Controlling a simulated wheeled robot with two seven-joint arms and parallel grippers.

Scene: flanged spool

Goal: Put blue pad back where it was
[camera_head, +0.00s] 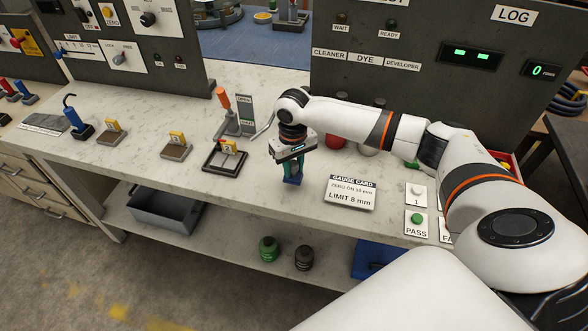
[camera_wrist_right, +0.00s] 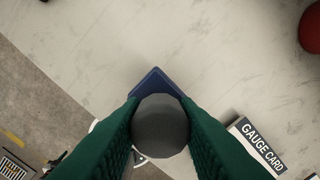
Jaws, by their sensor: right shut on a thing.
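The blue pad (camera_head: 292,181) is at the front part of the bench top, left of the gauge card. In the right wrist view, a corner of the blue pad (camera_wrist_right: 155,84) shows under a grey round knob (camera_wrist_right: 161,125). My right gripper (camera_head: 291,169) points down over the pad. Its green fingers are shut on the grey knob, which appears to be part of the pad. I cannot tell whether the pad touches the bench or hangs just above it. My left gripper is not in view.
The gauge card (camera_head: 351,192) lies just right of the pad. A dark square frame with a yellow tag (camera_head: 223,160) and an orange-handled tool (camera_head: 224,99) are to the left. A red round thing (camera_head: 335,141) stands behind. The bench's front edge (camera_head: 250,206) is close.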

